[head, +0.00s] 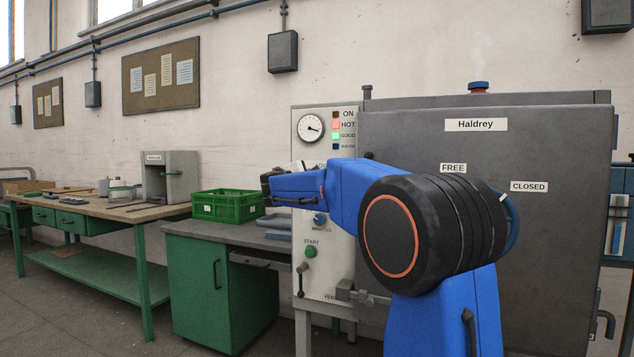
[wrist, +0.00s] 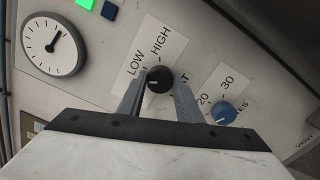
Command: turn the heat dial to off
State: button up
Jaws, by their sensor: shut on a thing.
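The heat dial (wrist: 159,79) is a round black knob with a white mark on a pale panel, seen in the wrist view. LOW and HIGH are printed beside it; part of the lettering is hidden by my fingers. The white mark faces the lower left of the picture, and I cannot read a label there. My gripper (wrist: 162,81) has one finger on each side of the knob and is shut on it. In the head view my arm hides the dial on the control panel (head: 325,268).
A blue minutes dial (wrist: 223,113) sits close to the right of my fingers. A round gauge (wrist: 53,46) is at the upper left. In the head view the HOT lamp (head: 336,125) glows red, and a green crate (head: 228,205) stands on the bench left of the panel.

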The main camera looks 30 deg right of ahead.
jog(key=n, duration=0.5)
jog(key=shift+f+n, duration=0.1)
jog(key=shift+n, duration=0.6)
jog(key=o, duration=1)
jog(key=shift+o, duration=0.2)
jog(key=shift+a, duration=0.1)
jog(key=v, duration=1.7)
jog(key=shift+s+a, duration=0.1)
jog(key=shift+s, duration=0.05)
